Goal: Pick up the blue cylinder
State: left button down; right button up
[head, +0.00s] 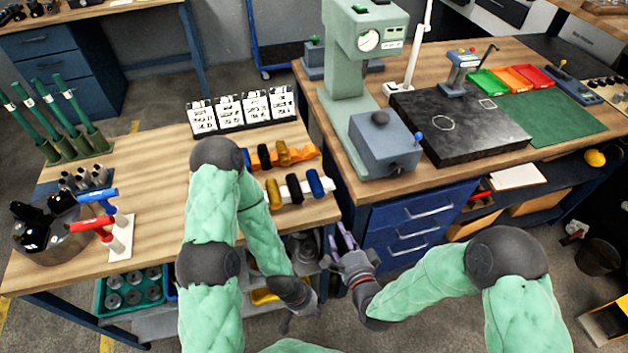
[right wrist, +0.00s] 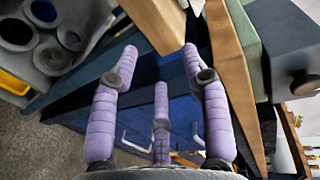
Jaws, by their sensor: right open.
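A back row holds a black cylinder (head: 263,156) and orange ones. The right workbench (head: 350,165) with blue drawers (head: 412,215) stands close to my right gripper. A lower shelf (head: 190,325) with parts lies under the left table. Bare tabletop (head: 150,165) lies left of the racks.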

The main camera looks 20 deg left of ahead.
aim_at(319, 196)
jog(key=shift+m+t+y, duration=0.7)
jog(key=shift+m+t, duration=0.2)
jog(key=w+a+r, duration=0.2)
jog(key=a+r, duration=0.1)
jog(key=w+a+r+b, duration=0.1)
jog(key=a, duration=0.1)
jog(key=shift+a+r, duration=0.2)
jog(key=shift+r, duration=0.15)
jog(key=b+x, duration=0.1)
jog(key=x, duration=0.3)
jog(key=shift+w+a, duration=0.35)
jog(key=shift+w, duration=0.15)
grip_shut()
